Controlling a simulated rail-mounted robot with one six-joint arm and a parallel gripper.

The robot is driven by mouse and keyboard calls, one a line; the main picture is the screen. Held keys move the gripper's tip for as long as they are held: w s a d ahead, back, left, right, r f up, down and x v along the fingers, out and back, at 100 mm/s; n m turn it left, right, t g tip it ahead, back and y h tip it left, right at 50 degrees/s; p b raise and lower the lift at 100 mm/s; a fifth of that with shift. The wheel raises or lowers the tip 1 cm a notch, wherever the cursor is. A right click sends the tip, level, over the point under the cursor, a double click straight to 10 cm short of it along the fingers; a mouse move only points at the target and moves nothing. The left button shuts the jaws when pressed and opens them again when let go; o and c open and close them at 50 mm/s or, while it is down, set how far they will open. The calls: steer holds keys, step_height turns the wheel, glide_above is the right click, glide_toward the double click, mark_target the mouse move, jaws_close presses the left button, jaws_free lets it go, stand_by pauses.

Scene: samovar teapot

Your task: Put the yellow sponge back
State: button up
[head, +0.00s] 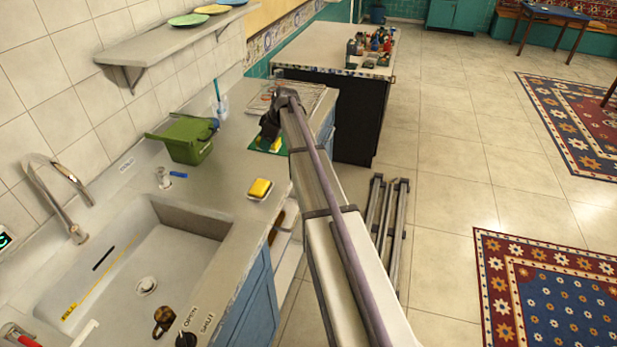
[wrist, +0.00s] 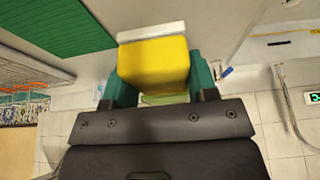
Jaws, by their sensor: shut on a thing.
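My gripper (head: 268,137) is over the far part of the counter, above a green mat (head: 256,150). In the wrist view its green-padded fingers are shut on a yellow sponge (wrist: 153,66) with a white layer along one side. In the head view only a small bit of yellow shows below the gripper; the rest is hidden. The green mat also shows in the wrist view (wrist: 60,28), apart from the held sponge. A second yellow block (head: 260,187) sits on a white base near the counter's front edge; whether that is a dish or its own layer I cannot tell.
A green bin (head: 186,138) stands left of my gripper by the wall. A wire rack (head: 300,97) lies beyond. The sink (head: 140,262) with its tap (head: 62,200) is nearer. A wall shelf (head: 170,48) holds plates. Bare counter (head: 222,180) lies between sink and mat.

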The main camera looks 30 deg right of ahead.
steer(key=b, duration=0.2)
glide_above(270, 168)
steer(key=s, duration=0.1)
step_height(270, 168, down, 4)
steer(key=f+b, duration=1)
steer(key=shift+d, duration=0.4)
steer(key=shift+r+p, duration=0.3)
steer(key=shift+f, duration=0.25)
steer(key=o, duration=0.9)
